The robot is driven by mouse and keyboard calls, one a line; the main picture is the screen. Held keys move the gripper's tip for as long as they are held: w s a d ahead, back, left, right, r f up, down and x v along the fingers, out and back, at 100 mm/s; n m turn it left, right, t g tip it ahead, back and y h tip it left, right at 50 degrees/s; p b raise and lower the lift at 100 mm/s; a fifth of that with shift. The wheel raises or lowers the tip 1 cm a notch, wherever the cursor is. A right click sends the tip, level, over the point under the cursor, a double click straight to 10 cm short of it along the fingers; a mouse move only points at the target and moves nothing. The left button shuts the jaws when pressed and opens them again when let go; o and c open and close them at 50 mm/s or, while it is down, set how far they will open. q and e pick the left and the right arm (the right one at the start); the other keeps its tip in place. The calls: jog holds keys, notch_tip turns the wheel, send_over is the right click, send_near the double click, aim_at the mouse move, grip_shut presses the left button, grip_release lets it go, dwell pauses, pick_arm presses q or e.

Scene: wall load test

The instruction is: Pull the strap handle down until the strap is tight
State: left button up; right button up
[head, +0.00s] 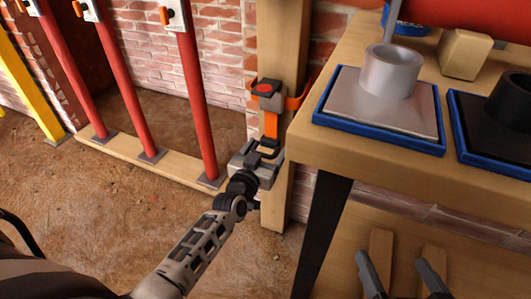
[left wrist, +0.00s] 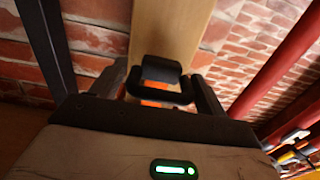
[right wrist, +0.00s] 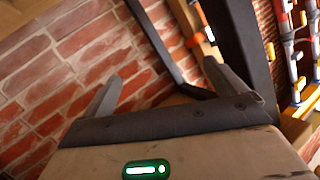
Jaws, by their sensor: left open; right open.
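The strap handle (head: 270,146) is a dark loop at the lower end of a short orange strap (head: 271,124). My left gripper (head: 262,158) is at the handle.
A wooden workbench (head: 335,150) stands right of the post. It carries a grey cylinder (head: 392,70) on a blue-edged plate and a black one (head: 513,98). A dark bench leg (head: 322,220) is between the grippers. Red poles (head: 192,90) stand on a wooden sill at left.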

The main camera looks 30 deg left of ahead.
jog(key=shift+r, duration=0.2)
pick_arm(q)
jog(key=c, duration=1)
jog(key=shift+f, duration=0.15)
jog(key=shift+c, duration=0.4)
notch_tip(320, 180, down, 4)
jog(key=b, duration=0.3)
jog(key=shift+d+f, duration=0.1)
jog(key=shift+f, duration=0.05)
pick_arm(e)
jog(key=shift+w+a+r+m+t+y, duration=0.15)
jog(key=shift+a+r+m+t+y, duration=0.25)
jog(key=shift+r+m, duration=0.1)
pick_arm(q)
jog(key=o, duration=1.1)
